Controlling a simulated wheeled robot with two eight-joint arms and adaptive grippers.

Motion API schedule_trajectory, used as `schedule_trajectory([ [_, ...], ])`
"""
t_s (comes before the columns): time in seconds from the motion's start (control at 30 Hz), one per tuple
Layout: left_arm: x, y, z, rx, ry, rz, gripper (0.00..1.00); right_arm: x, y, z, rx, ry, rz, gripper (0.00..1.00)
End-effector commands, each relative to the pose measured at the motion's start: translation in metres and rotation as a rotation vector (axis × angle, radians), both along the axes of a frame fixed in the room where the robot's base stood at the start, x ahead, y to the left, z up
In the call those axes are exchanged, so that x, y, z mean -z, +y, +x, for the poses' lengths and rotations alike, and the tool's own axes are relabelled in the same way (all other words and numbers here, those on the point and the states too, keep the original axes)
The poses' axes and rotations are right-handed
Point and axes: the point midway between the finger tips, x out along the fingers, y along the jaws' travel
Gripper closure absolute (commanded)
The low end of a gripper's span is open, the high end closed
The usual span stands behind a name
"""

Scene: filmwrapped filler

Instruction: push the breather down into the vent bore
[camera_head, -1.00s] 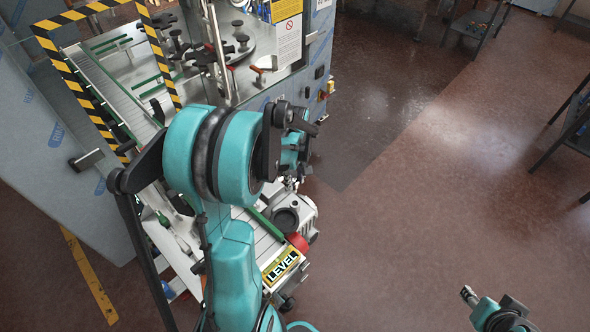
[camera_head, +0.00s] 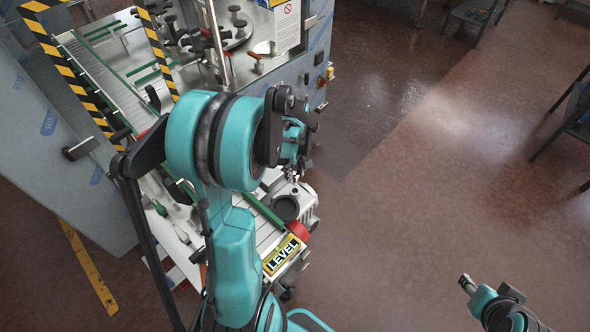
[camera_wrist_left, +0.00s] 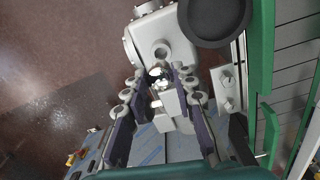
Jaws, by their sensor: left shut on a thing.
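My left gripper (camera_wrist_left: 160,78) is shut on a small shiny metal piece, which looks like the breather (camera_wrist_left: 158,74), in the left wrist view. The fingertips are right over a light grey housing (camera_wrist_left: 150,36). A round ringed feature (camera_wrist_left: 162,50) on that housing lies just beyond the tips; I cannot tell if it is the vent bore. Whether the breather touches the housing is unclear. In the head view the housing (camera_head: 304,197) is partly hidden behind my left arm. My right gripper (camera_head: 467,284) is small at the lower right, away from the machine; its jaws are unclear.
A dark round cap (camera_wrist_left: 216,18) and a green rail (camera_wrist_left: 264,60) lie beside the housing. A striped guard frame (camera_head: 75,88) stands at the left. Open floor lies to the right.

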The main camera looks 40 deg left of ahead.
Motion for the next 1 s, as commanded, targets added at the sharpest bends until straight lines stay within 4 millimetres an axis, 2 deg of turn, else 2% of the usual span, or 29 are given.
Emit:
schedule_trajectory([
  [0.5, 0.036, 0.0, -0.001, 0.0, 0.0, 0.0, 1.0, 0.029, 0.0, 0.0, 0.0, 0.0, 0.0, 0.57],
  [1.0, 0.063, 0.004, 0.002, 0.005, 0.0, 0.0, 1.0, 0.054, 0.0, 0.0, 0.0, 0.0, 0.0, 0.57],
])
